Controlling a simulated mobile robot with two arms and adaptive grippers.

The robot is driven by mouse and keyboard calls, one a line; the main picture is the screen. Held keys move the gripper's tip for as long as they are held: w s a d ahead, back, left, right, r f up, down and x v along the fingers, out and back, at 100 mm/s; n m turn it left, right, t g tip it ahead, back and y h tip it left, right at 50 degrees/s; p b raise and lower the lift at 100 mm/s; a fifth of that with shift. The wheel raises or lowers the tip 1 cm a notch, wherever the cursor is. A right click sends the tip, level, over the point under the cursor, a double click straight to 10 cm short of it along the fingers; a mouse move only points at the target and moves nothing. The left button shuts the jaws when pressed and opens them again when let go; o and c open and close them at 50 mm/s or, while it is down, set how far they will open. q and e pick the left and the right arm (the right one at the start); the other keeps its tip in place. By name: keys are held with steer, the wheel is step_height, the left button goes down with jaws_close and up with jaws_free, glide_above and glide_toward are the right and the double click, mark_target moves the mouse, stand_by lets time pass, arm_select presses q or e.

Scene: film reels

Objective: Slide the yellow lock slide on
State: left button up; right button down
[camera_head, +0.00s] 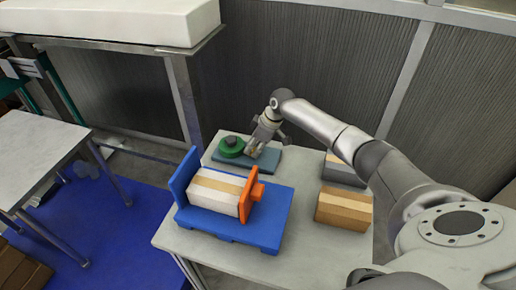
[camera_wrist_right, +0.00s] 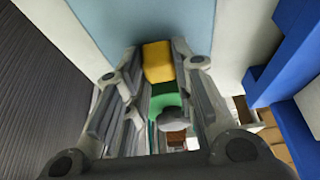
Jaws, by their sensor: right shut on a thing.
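My right gripper (camera_head: 257,146) reaches down over the teal base plate (camera_head: 265,162) on the far part of the table. In the right wrist view its two fingers (camera_wrist_right: 157,75) are shut on the yellow lock slide (camera_wrist_right: 158,62). In the head view the slide is small and mostly hidden by the fingers. A green round piece with a dark top (camera_head: 231,146) sits on the plate just left of the gripper. The green part also shows beyond the slide in the wrist view (camera_wrist_right: 165,97). I cannot tell whether slide and green piece touch. My left gripper is out of view.
A blue fixture (camera_head: 268,230) holds a cream and tan box (camera_head: 215,190) beside an orange plate (camera_head: 249,199) at the front left. An orange-brown box (camera_head: 343,208) and a grey box (camera_head: 343,171) stand at right. The grey table (camera_head: 300,250) is clear between them.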

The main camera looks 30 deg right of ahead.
steer(key=c, duration=1.2)
jaws_free()
steer(key=shift+w+a, duration=0.2)
steer(key=v, duration=1.2)
steer(key=shift+d, duration=0.1)
